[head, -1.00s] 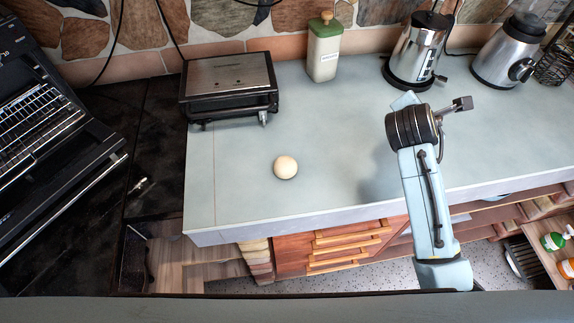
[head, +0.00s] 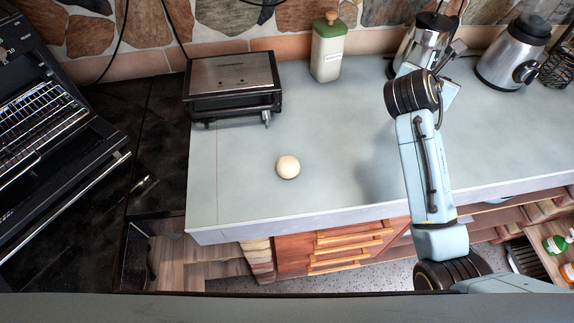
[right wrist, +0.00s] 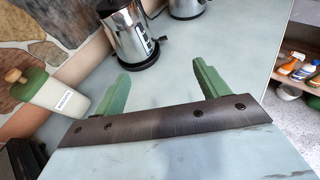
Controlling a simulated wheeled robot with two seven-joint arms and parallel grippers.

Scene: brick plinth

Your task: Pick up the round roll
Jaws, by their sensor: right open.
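The round roll (head: 288,167) is a small pale cream ball. It sits alone on the light blue-grey counter (head: 330,140), left of my right arm in the head view. The roll does not show in the right wrist view. My right gripper (head: 457,48) is up at the right of the head view, in front of the kettle, well away from the roll and partly hidden by its own arm. In the right wrist view its two green fingers (right wrist: 162,82) stand wide apart with nothing between them. My left gripper is in neither view.
A grill press (head: 232,80) stands left of a green-lidded jar (head: 328,50). A dark stove (head: 50,130) is at the left. The counter around the roll is clear.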

